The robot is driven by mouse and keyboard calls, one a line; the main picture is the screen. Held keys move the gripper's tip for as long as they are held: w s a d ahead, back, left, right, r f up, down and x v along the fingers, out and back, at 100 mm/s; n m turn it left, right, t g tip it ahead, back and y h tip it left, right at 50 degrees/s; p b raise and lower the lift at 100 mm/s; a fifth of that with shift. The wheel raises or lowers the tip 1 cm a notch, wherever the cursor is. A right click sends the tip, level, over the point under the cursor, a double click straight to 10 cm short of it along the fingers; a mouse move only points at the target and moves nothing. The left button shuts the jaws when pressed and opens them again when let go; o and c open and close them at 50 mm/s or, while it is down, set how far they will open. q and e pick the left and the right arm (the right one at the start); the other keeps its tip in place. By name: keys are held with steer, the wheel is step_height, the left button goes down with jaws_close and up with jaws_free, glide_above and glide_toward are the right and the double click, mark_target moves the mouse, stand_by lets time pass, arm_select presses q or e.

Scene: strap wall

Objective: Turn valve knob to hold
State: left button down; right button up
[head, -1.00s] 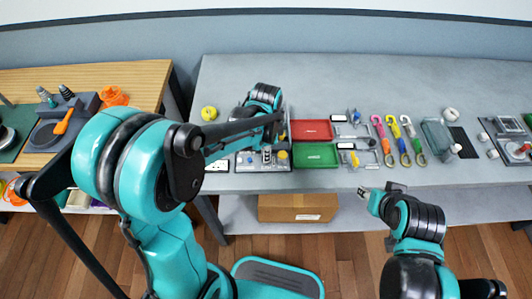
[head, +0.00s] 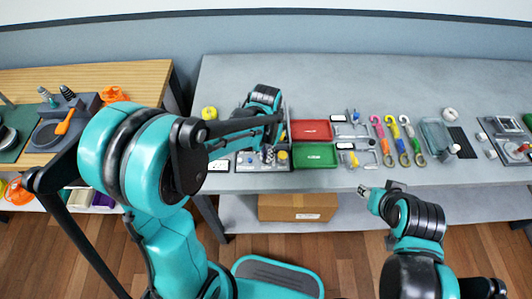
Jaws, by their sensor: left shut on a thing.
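A small grey panel (head: 245,166) with knobs lies on the grey table, left of the red and green trays. My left gripper (head: 268,148) is over this panel, shut on a small part there that I take to be the valve knob; the gripper and arm hide most of it. A yellow knob (head: 282,155) shows at the panel's right edge. My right gripper (head: 364,191) is in front of the table's front edge, away from the panel; its fingers are too small to tell open from shut.
A red tray (head: 311,130) and a green tray (head: 315,154) lie right of the panel. Several coloured straps (head: 403,140) lie farther right. A yellow round thing (head: 209,113) sits at the left. The back of the grey table (head: 370,80) is clear.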

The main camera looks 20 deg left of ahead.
arm_select(q)
steer(key=n, duration=0.5)
steer(key=shift+n, duration=0.3)
stand_by(0.4)
steer(key=c, duration=1.6)
jaws_free()
steer(key=shift+r, duration=0.15)
step_height(320, 180, up, 12)
steer(key=shift+f, duration=0.1)
